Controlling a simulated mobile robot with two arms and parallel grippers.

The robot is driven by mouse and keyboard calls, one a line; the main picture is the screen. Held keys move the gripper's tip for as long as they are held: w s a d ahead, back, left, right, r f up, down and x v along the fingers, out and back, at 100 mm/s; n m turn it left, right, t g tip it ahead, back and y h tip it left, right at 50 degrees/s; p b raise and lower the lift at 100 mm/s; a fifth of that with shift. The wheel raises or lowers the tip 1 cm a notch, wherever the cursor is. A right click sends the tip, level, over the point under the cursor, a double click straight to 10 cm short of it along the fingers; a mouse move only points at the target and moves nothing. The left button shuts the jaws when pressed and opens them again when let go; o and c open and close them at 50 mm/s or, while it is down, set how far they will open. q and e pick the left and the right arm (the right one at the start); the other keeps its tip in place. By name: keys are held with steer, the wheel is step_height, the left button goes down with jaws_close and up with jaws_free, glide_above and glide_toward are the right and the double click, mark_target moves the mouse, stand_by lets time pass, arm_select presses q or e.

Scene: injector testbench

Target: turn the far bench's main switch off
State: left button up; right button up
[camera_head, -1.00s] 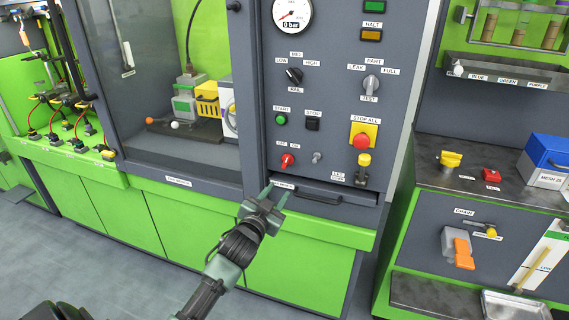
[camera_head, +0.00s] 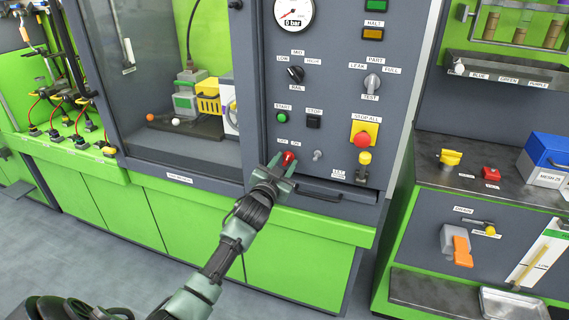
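The main switch is a red knob (camera_head: 289,158) low on the grey control panel (camera_head: 335,105), under small OFF and ON labels. My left gripper (camera_head: 284,163) is at this knob, with its two fingers apart, one on each side of it. I cannot tell whether the fingers touch the knob. The gripper hides the lower part of the knob and the label under it. My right gripper is not in view.
A small toggle (camera_head: 317,155) and a yellow-topped valve (camera_head: 364,160) are right of the knob. The red stop button (camera_head: 361,139) is above right. A dark handle (camera_head: 322,193) juts out below. Bare floor lies in front.

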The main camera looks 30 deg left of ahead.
arm_select(q)
jaws_close()
steer(key=n+p, duration=0.2)
steer(key=n, duration=0.2)
steer(key=shift+n, duration=0.3)
steer(key=shift+n+p, duration=0.65)
steer(key=shift+n, duration=0.95)
steer(key=shift+f, duration=0.1)
jaws_free()
